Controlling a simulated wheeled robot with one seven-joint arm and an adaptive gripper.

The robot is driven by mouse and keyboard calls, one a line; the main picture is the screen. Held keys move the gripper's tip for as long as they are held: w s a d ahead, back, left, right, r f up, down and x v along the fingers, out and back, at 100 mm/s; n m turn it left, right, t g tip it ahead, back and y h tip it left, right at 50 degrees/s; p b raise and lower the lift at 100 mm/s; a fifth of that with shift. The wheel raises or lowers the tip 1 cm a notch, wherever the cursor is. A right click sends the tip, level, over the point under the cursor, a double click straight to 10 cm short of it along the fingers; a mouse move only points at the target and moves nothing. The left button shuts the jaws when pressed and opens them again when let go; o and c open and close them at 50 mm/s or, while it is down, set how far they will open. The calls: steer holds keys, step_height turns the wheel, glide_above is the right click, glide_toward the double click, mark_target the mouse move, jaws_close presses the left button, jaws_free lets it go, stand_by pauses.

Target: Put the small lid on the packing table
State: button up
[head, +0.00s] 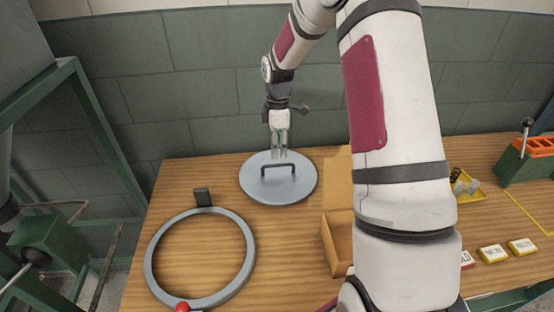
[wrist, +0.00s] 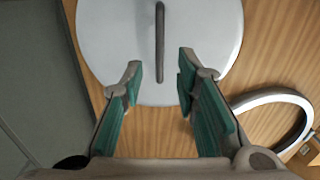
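A round grey lid (head: 255,186) with a dark bar handle (head: 279,168) lies on the wooden packing table (head: 300,218), near its back edge. My gripper (head: 280,153) is above the far part of the lid, pointing down, behind the handle in the head view. In the wrist view the lid (wrist: 115,35) fills the top middle, and its handle (wrist: 159,45) runs up and down the picture. My gripper (wrist: 158,78) is open there, with a wide empty gap between its green-padded fingers. The handle's near end lies in line with this gap.
A grey ring (head: 249,262) lies on the table at left, with a small black block (head: 202,197) at its rim. An open cardboard box (head: 337,238) stands right of the lid, partly hidden by my arm. Small boxes (head: 492,254) and a green crate (head: 520,166) are at right.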

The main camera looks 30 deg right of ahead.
steer(key=s+a+r+m+t+h, duration=0.1)
steer(key=s+a+r+m, duration=0.25)
steer(key=s+r, duration=0.45)
steer(key=s+a+r+m+t, duration=0.1)
steer(key=s+a+r+m, duration=0.3)
steer(key=r, duration=0.9)
steer(key=s+a+r+m+t, duration=0.1)
steer(key=s+a+m, duration=0.2)
steer(key=s, duration=0.6)
steer(key=s+a+r+m+t+y, duration=0.1)
steer(key=s+a+m+t, duration=0.1)
steer(key=s, duration=0.6)
steer(key=shift+s+a+r+m, duration=0.35)
steer(key=shift+a+m, duration=0.1)
steer(key=shift+a, duration=0.8)
steer(key=shift+a, duration=0.1)
